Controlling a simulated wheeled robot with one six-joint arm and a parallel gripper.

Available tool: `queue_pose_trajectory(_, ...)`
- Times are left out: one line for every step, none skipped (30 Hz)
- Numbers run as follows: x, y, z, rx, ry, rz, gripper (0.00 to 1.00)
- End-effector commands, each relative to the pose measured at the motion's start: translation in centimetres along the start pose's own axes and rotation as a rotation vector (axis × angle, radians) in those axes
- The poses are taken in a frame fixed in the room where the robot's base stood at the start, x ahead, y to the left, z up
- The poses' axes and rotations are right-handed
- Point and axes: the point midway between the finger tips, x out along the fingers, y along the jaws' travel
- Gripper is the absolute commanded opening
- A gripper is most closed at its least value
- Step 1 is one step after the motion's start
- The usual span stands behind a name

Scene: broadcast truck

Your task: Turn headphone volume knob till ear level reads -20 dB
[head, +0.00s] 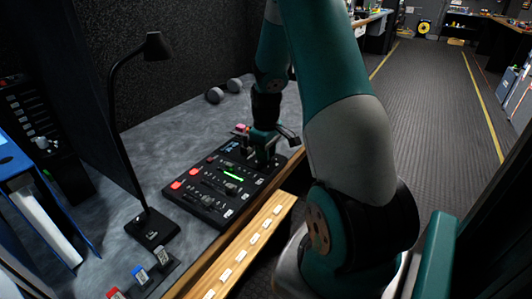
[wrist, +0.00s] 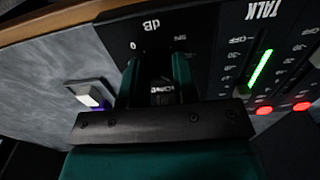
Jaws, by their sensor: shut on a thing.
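The control panel (head: 207,197) lies on the grey desk, black with sliders, red buttons and a lit green strip. My gripper (head: 264,158) reaches down onto its far right part. In the wrist view my gripper (wrist: 156,68) has its two green fingers on either side of a dark knob (wrist: 161,90) and is shut on it. Partly covered lettering shows at the knob. A "dB" label and a "0" are printed beyond the fingertips. The knob's pointer and the ear level reading cannot be made out. In the head view my gripper hides the knob.
A black desk lamp (head: 127,150) stands left of the panel. Headphones (head: 224,91) lie at the back of the desk. A wooden front edge (head: 245,240) with white labels runs along the desk. A small white and purple block (wrist: 88,96) is near the gripper in the wrist view.

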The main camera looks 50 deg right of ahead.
Motion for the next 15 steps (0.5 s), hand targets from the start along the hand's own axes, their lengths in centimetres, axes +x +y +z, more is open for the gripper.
queue_pose_trajectory(-0.08,0.01,-0.01,0.009,0.000,0.000,0.03)
queue_pose_trajectory(-0.09,0.01,-0.01,0.017,0.000,0.000,0.03)
queue_pose_trajectory(-0.11,0.01,-0.01,0.031,0.000,0.000,0.03)
queue_pose_trajectory(-0.12,0.01,-0.01,0.042,0.000,0.000,0.03)
queue_pose_trajectory(-0.14,0.01,-0.01,0.056,0.000,0.000,0.03)
queue_pose_trajectory(-0.16,0.01,-0.02,0.076,0.000,0.000,0.03)
queue_pose_trajectory(-0.17,0.02,-0.02,0.095,0.000,0.000,0.03)
queue_pose_trajectory(-0.19,0.02,-0.02,0.113,0.000,0.000,0.03)
queue_pose_trajectory(-0.21,0.01,-0.01,0.141,0.000,0.000,0.03)
queue_pose_trajectory(-0.22,0.01,-0.01,0.164,0.000,-0.001,0.03)
queue_pose_trajectory(-0.23,0.01,-0.01,0.188,0.000,-0.001,0.03)
queue_pose_trajectory(-0.22,0.01,0.00,0.221,-0.001,-0.001,0.03)
queue_pose_trajectory(-0.22,0.01,-0.01,0.246,0.000,-0.001,0.03)
queue_pose_trajectory(-0.23,0.01,-0.01,0.272,0.000,0.000,0.03)
queue_pose_trajectory(-0.24,0.02,-0.02,0.307,0.000,0.000,0.03)
